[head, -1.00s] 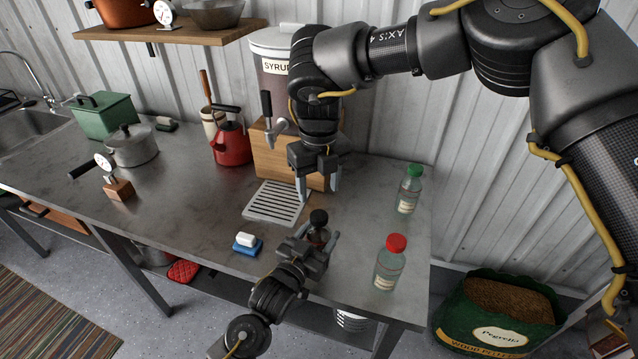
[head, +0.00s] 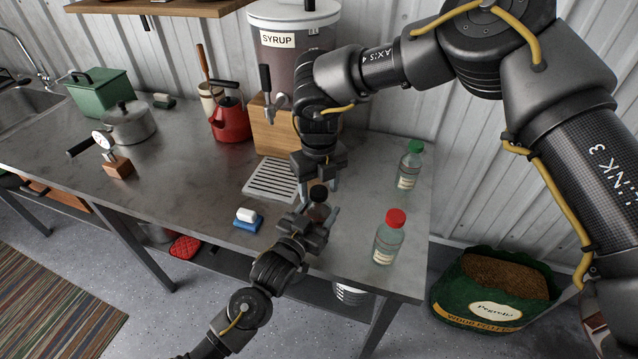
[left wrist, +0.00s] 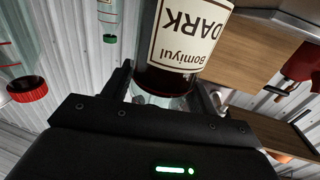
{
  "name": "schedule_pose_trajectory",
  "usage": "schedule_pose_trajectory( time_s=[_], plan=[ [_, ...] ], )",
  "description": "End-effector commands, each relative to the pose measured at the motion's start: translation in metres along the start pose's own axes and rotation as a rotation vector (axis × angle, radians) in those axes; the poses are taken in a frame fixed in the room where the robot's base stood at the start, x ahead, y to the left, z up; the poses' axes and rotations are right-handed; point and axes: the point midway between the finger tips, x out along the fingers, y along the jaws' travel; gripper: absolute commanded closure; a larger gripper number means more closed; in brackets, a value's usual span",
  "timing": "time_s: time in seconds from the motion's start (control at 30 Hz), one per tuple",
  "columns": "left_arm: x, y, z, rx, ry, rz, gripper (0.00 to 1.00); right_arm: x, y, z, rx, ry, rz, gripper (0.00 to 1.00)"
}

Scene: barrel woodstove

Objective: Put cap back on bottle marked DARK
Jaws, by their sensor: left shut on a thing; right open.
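My left gripper (head: 318,219) is shut on the bottle marked DARK (head: 318,210), above the counter's front edge. The left wrist view shows its dark red-brown body and white DARK label (left wrist: 188,38), upside down in the picture; its top is outside that view. In the head view, a dark round top that looks like the black cap (head: 319,192) sits on the bottle's upper end; I cannot tell whether it is screwed down. My right gripper (head: 319,187) is open, pointing down, with its fingers either side of that top. Contact cannot be told.
A red-capped bottle (head: 389,240) and a green-capped bottle (head: 410,168) stand on the right of the counter (head: 170,190). A drip tray (head: 271,181) lies below the syrup dispenser (head: 285,60). A blue-and-white sponge (head: 247,219) lies near the front edge.

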Motion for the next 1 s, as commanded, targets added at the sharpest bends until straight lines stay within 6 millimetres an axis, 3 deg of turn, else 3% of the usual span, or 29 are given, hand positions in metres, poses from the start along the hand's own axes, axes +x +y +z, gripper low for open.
schedule_pose_trajectory(
  time_s=[0.07, 0.4, 0.67, 0.87, 1.0],
  plan=[
    [0.0001, 0.0000, -0.0005, 0.000, 0.001, 0.000, 1.00, -0.0002, 0.0000, 0.0000, 0.000, 0.000, 0.000, 0.46],
    [0.0001, 0.0000, -0.0005, 0.000, 0.001, 0.000, 1.00, -0.0004, -0.0001, 0.0000, 0.000, 0.000, 0.000, 0.90],
    [0.0001, -0.0001, -0.0004, 0.000, 0.001, 0.000, 1.00, 0.0000, 0.0000, 0.0001, 0.034, 0.000, 0.001, 0.91],
    [0.0001, -0.0001, -0.0005, 0.000, 0.001, 0.000, 1.00, 0.0005, 0.0008, 0.0003, 0.402, 0.001, 0.005, 0.91],
    [0.0001, 0.0000, -0.0005, 0.000, 0.001, 0.000, 1.00, -0.0001, 0.0000, 0.0002, 0.416, -0.001, -0.001, 0.91]
  ],
)
